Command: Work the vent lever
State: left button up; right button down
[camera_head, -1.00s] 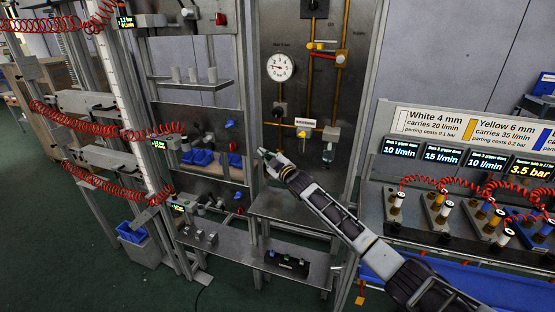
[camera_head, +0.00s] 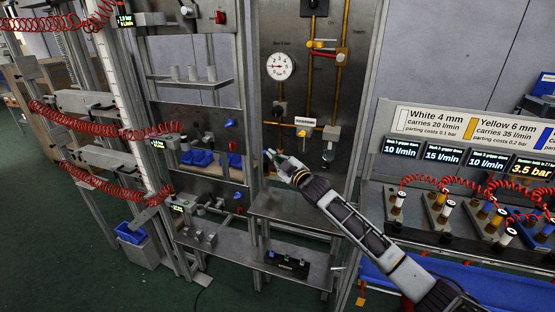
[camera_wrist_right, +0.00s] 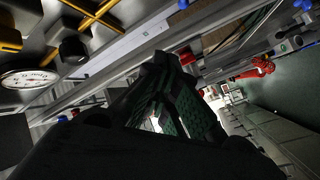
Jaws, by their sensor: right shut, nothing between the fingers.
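No part is clearly marked as the vent lever in these views. The upright metal panel (camera_head: 350,95) carries a round white gauge (camera_head: 280,66), yellow pipes (camera_head: 310,78), and a dark handle (camera_head: 279,109) on the lower left pipe. A fitting (camera_head: 331,133) with a bowl under it sits at the lower right. My right gripper (camera_head: 270,154) is shut and empty, in front of the panel's lower left edge, below the dark handle; I see no contact. In the right wrist view, its dark fingers (camera_wrist_right: 175,95) fill the middle and the gauge (camera_wrist_right: 28,78) shows at left. My left gripper is out of view.
Left of the panel, a frame holds shelves, blue bins (camera_head: 202,158) and a blue knob (camera_head: 231,123). Red coiled hoses (camera_head: 75,123) hang further left. A metal shelf (camera_head: 285,206) lies below my gripper. A hose bench (camera_head: 470,205) stands at right.

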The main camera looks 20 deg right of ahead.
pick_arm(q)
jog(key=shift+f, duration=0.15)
pick_arm(e)
jog(key=shift+s+d+r, duration=0.15)
jog(key=shift+s, duration=0.25)
jog(key=shift+s+d+r, duration=0.1)
jog(key=shift+s+d, duration=0.05)
jog(key=shift+s, duration=0.25)
